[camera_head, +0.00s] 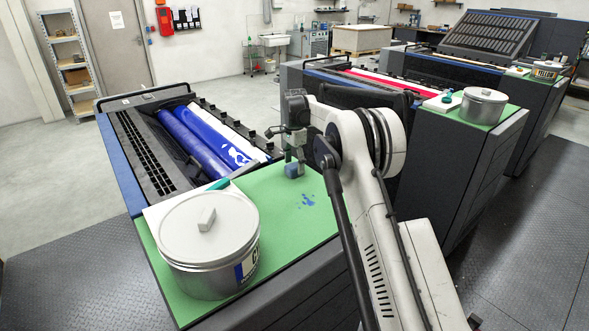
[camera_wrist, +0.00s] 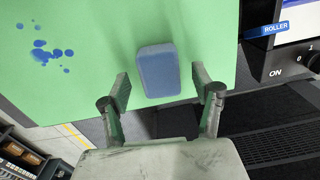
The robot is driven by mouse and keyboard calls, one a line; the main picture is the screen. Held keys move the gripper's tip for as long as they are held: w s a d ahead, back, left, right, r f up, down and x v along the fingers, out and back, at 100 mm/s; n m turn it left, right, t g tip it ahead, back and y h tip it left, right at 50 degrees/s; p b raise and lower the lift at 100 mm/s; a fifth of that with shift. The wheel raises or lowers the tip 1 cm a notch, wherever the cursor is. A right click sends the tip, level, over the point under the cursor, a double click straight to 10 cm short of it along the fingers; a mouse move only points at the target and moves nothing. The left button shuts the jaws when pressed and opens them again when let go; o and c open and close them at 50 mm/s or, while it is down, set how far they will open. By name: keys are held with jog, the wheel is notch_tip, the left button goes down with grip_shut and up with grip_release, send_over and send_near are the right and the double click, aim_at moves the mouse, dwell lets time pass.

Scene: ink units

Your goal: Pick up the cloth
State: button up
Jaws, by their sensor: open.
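The cloth (camera_wrist: 158,68) looks like a thick, blue-grey, rounded block lying on the green mat (camera_wrist: 90,85). In the head view the cloth (camera_head: 292,170) is near the mat's far right edge, partly hidden by my gripper (camera_head: 294,152). In the wrist view my gripper (camera_wrist: 161,88) is open, with one finger on each side of the cloth's lower half. Gaps show between both fingers and the cloth. The gripper is above or around it; the exact height is hard to tell.
Blue ink spots (camera_head: 308,201) mark the mat beside the cloth. A large lidded can (camera_head: 208,262) stands at the mat's near left. The ink unit with blue rollers (camera_head: 195,135) lies behind. A control panel labelled ROLLER (camera_wrist: 285,50) is right of the cloth in the wrist view.

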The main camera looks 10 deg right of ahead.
jog(key=shift+f, duration=1.05)
jog(key=c, duration=1)
jog(key=shift+c, duration=0.2)
jog(key=shift+r, duration=0.1)
notch_tip(320, 180, up, 4)
jog(key=shift+b, duration=0.5)
jog(key=s+a+r+b, duration=0.2)
jog(key=s+a+r, duration=0.2)
jog(key=a, duration=0.7)
notch_tip(320, 180, up, 3)
jog(key=shift+f, duration=0.1)
